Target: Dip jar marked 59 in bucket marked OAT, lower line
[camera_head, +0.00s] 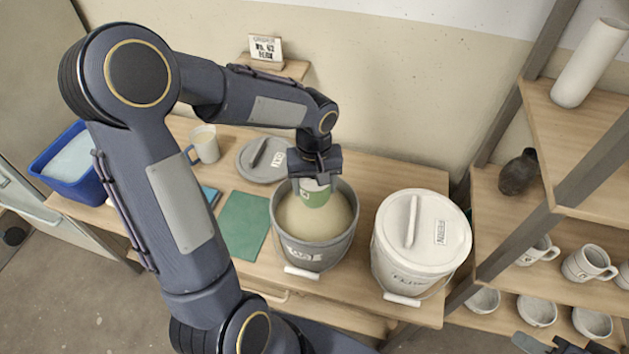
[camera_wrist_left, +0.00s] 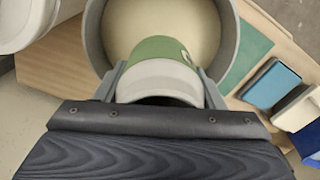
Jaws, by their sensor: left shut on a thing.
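My left gripper (camera_head: 316,172) is shut on a jar (camera_head: 313,194) with a pale end and a green body. The jar hangs below the fingers, inside the mouth of an open grey bucket (camera_head: 297,252) of beige glaze (camera_head: 322,222). In the left wrist view the fingers (camera_wrist_left: 160,85) grip both sides of the jar (camera_wrist_left: 160,50) above the bucket (camera_wrist_left: 232,30). I cannot tell whether the jar's lower end touches the glaze. Its number is not readable, and the bucket's label is blurred. Dark parts at the head view's bottom right may be my right gripper (camera_head: 562,346).
A lidded white bucket (camera_head: 420,240) stands right of the open one. A grey lid (camera_head: 262,160), a mug (camera_head: 204,145), a green mat (camera_head: 243,226) and a blue tub (camera_head: 70,165) are on the left. A shelf (camera_head: 560,130) with pots stands at the right.

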